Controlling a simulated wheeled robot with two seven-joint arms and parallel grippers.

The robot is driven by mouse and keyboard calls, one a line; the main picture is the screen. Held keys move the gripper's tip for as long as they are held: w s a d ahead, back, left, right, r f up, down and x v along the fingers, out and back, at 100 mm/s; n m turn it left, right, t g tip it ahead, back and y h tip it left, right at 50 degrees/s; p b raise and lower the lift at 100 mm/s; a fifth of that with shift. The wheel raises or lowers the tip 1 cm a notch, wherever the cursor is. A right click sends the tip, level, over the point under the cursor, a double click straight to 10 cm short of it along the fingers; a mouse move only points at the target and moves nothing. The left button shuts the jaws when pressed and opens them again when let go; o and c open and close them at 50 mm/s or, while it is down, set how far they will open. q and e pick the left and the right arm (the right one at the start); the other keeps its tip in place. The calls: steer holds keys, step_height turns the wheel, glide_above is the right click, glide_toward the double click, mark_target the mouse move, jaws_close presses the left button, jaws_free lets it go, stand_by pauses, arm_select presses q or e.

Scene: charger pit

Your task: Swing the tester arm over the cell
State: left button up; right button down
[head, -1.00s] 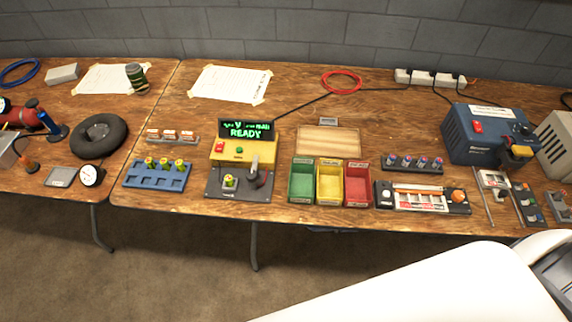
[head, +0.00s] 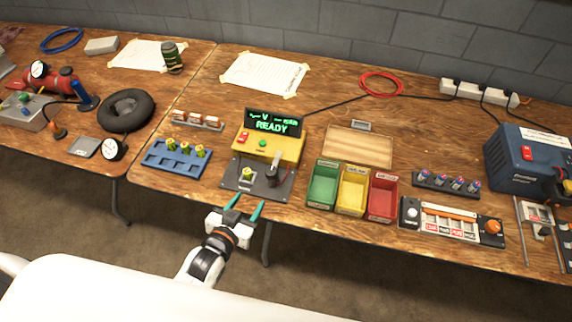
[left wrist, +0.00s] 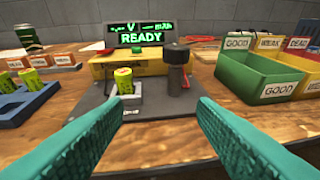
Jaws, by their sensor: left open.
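The yellow tester (head: 270,144) stands on the wooden bench with its display reading READY in green. On its dark base plate, a yellow-green cell (head: 247,174) stands upright in a small holder; the cell also shows in the left wrist view (left wrist: 124,81). The tester arm (head: 272,175) stands upright to the right of the cell, not over it; its black knob tops a grey post in the left wrist view (left wrist: 176,66). My left gripper (head: 245,207) is open and empty at the bench's front edge, in front of the tester. My right gripper is not in view.
A blue rack (head: 175,159) with several cells is left of the tester. Green (head: 322,186), yellow (head: 352,192) and red (head: 383,198) bins stand close on its right. A black cable runs behind the display. Bare wood lies in front of the base plate.

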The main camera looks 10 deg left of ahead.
mark_target(274, 167)
arm_select(q)
steer(key=shift+w+d+r+m+t+h, duration=0.2)
steer(key=shift+d+r+t+h, duration=0.25)
steer(key=shift+t, duration=0.4)
steer(key=shift+w+d+r+m+t+h, duration=0.15)
steer(key=shift+d+r+t+h, duration=0.25)
steer(key=shift+t, duration=0.45)
steer(key=shift+h, duration=0.25)
steer(key=x, duration=0.6)
steer(key=p+x, duration=0.1)
steer(key=x, duration=0.4)
steer(key=shift+w+f, duration=0.2)
steer(key=shift+w, duration=0.2)
steer(key=shift+a, duration=0.1)
jaws_close()
